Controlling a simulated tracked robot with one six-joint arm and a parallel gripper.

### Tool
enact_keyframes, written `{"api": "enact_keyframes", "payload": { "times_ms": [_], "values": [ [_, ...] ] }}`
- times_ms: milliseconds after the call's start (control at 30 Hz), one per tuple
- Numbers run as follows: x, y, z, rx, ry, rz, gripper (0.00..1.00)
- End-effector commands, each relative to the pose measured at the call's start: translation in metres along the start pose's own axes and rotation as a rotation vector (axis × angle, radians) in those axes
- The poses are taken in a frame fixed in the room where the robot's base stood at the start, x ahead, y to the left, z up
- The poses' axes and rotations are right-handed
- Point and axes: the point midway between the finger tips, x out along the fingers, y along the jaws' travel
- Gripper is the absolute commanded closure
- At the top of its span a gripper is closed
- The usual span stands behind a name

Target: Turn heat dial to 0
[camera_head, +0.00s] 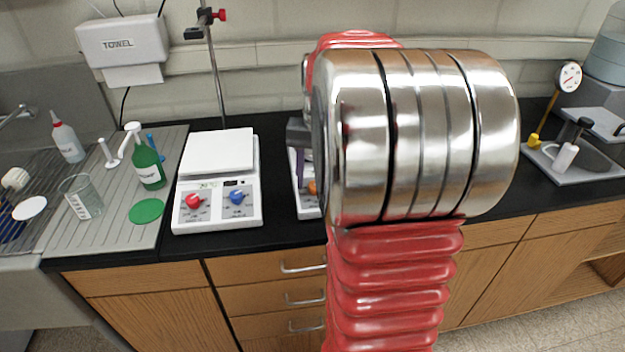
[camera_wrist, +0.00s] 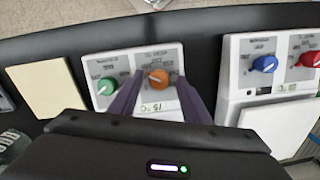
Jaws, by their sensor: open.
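In the wrist view, a white hotplate unit (camera_wrist: 122,62) has an orange dial (camera_wrist: 158,79) with a pale pointer mark and a green dial (camera_wrist: 106,87). A small display near the orange dial reads about 15 °C. The dial labels are too small to read, so I cannot tell which is the heat dial. My gripper (camera_wrist: 161,74) is open, its two purple fingers on either side of the orange dial. I cannot tell whether they touch it. In the head view my arm hides most of this unit; part of the orange dial (camera_head: 312,188) shows.
A second white hotplate (camera_head: 218,185) with red and blue dials stands to the left in the head view. Left of it are a green bottle (camera_head: 148,165), a green disc and a beaker by the sink. A cream pad (camera_wrist: 47,88) lies beside the unit in the wrist view.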

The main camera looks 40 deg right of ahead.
Motion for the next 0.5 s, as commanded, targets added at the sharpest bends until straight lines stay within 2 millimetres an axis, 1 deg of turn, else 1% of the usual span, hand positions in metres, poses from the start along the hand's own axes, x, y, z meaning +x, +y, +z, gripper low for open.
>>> {"api": "enact_keyframes", "payload": {
  "times_ms": [100,333,500],
  "values": [
    [0.0031,-0.0001,0.0001,0.000,0.000,0.000,0.57],
    [0.0031,-0.0003,0.0000,-0.001,0.000,0.000,0.58],
    [0.0030,-0.0003,0.0000,-0.001,0.000,0.000,0.70]
  ]
}}
